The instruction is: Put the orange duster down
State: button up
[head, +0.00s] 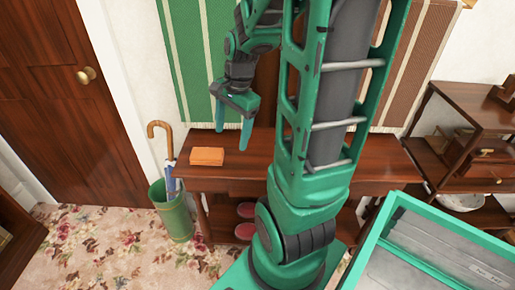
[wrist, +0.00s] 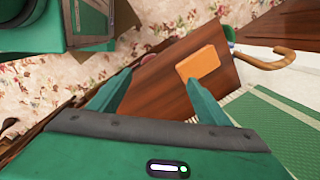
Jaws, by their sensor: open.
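The orange duster (head: 207,156) is a flat, folded block lying on the left part of the wooden console table (head: 262,152). In the wrist view the duster (wrist: 199,64) lies on the table top (wrist: 160,92), just beyond the tip of one finger. My gripper (head: 233,135) is open and empty, its two green fingers pointing down to the right of the duster. In the wrist view the fingers of my gripper (wrist: 150,88) are spread wide with nothing between them. The picture does not settle whether a fingertip touches the duster.
A green umbrella stand (head: 174,212) with a cane-handled umbrella (head: 160,130) stands left of the table. Red items (head: 246,210) sit on the table's lower shelf. Green and brown striped hangings cover the wall behind. A wooden shelf unit (head: 470,150) stands at the right. The floor in front is carpeted.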

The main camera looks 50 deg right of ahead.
jog(key=s+a+r+n+g, duration=0.1)
jog(key=s+n, duration=0.5)
jog(key=s, duration=0.1)
jog(key=s+a+r+n, duration=0.2)
jog(key=s+n, duration=0.4)
jog(key=s, duration=0.1)
jog(key=shift+s+a+r+g+h, duration=0.25)
jog(key=shift+s+a+g+h, duration=0.05)
jog(key=shift+g, duration=0.1)
jog(key=shift+w+f, duration=0.2)
jog(key=shift+w, duration=0.3)
jog(key=shift+o, duration=0.5)
